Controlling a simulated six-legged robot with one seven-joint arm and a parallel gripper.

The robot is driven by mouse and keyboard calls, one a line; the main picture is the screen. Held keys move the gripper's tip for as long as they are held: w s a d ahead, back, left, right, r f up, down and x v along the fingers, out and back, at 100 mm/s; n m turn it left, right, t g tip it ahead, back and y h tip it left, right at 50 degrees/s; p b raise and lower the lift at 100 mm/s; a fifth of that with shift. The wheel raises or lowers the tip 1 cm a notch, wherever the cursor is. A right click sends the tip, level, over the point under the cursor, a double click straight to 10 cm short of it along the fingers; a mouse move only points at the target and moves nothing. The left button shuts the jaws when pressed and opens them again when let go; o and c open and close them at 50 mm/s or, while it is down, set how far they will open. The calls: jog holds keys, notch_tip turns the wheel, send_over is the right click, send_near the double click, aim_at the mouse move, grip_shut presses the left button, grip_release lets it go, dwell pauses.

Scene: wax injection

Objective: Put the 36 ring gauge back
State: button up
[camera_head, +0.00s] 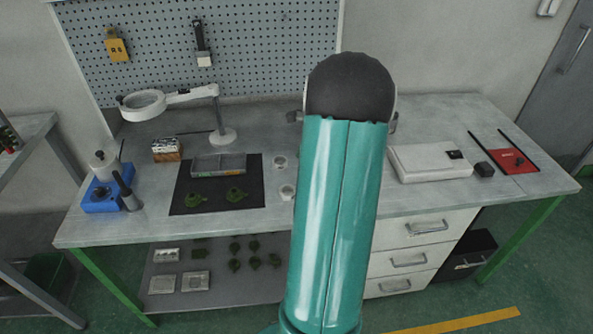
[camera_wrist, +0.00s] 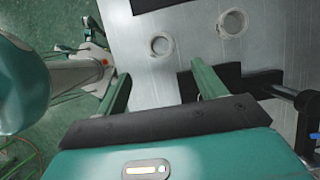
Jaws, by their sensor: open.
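Two small pale rings lie flat on the grey bench. In the head view one ring (camera_head: 279,162) sits farther back and the other ring (camera_head: 287,191) nearer the front, just right of the dark mat. The wrist view also shows one ring (camera_wrist: 160,46) ahead of the gap between my fingers and another ring (camera_wrist: 232,23) up to the right. No marking is readable, so I cannot tell which is the 36 ring gauge. My gripper (camera_wrist: 160,72) is open, with nothing between its fingers. In the head view my arm hides it and part of the bench.
A dark mat (camera_head: 251,193) holds a grey tray (camera_head: 219,172) and green pieces (camera_head: 236,195). A magnifier lamp (camera_head: 145,104) stands behind, with a blue-based device (camera_head: 100,201) at the left. A white box (camera_head: 431,162) and a red mat (camera_head: 516,160) lie right of my arm.

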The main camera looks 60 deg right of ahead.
jog(key=w+a+r+n+h, duration=0.15)
jog(key=a+r+n, duration=0.25)
jog(key=a, duration=0.4)
jog(key=w+a+r+n, duration=0.3)
jog(key=a+r+n, duration=0.2)
jog(key=a, duration=0.3)
jog(key=w+a+r+n+h, duration=0.15)
jog(key=a+r+n, duration=0.25)
jog(key=a, duration=0.4)
jog(key=s+a+r+n+t, duration=0.1)
jog(key=s+a+n, duration=0.4)
jog(key=a, duration=0.5)
jog(key=s+a+r+n+t, duration=0.1)
jog(key=s+a+n, duration=0.3)
jog(key=a+n, duration=0.5)
jog(key=shift+s+a+r+n, duration=0.4)
jog(key=shift+a+r, duration=0.25)
jog(key=shift+a, duration=0.2)
jog(key=shift+c, duration=0.2)
jog(key=c, duration=0.7)
jog(key=shift+d, duration=0.15)
